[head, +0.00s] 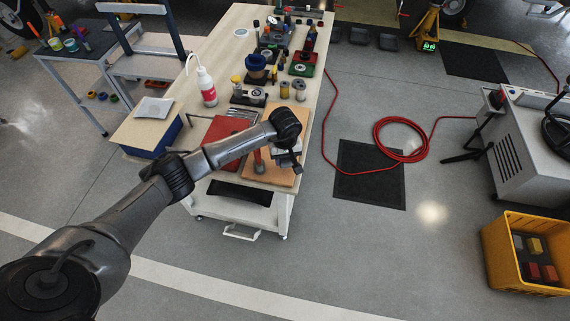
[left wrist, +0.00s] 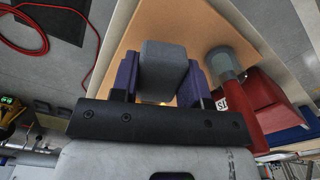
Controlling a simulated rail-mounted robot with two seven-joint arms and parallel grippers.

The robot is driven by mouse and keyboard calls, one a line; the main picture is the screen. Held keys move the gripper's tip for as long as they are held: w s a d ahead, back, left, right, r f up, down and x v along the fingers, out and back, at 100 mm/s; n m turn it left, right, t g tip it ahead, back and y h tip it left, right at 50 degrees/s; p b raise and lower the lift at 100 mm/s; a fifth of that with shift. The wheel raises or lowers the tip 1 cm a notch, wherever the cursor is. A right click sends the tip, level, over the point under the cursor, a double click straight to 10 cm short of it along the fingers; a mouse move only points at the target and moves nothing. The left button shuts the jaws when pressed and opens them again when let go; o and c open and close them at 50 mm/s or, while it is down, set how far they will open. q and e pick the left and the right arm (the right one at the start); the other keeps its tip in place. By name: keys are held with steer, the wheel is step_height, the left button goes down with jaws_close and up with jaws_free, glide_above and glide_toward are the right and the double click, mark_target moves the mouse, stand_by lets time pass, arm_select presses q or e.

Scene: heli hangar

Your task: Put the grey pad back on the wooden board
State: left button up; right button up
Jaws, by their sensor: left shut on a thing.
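My left gripper (head: 290,162) hangs over the wooden board (head: 279,178) at the near end of the workbench. In the left wrist view its two purple fingers (left wrist: 163,82) are shut on the grey pad (left wrist: 162,66), a plain grey block, one finger on each side. The light-brown board (left wrist: 135,32) shows behind the pad. I cannot tell whether the pad touches the board. In the head view the gripper and arm hide the pad. My right gripper is not in view.
A red upright thing with a grey end (head: 258,160) stands on the board, close beside my left gripper; it also shows in the left wrist view (left wrist: 226,64). A yellow crate (head: 495,262) with several blocks stands at lower right.

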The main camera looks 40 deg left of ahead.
mark_target(285, 164)
arm_select(q)
steer(key=shift+d+f+b, duration=0.1)
steer(key=shift+f+b, duration=0.2)
steer(key=shift+f, duration=1.5)
steer(key=shift+f, duration=0.15)
steer(key=o, duration=0.9)
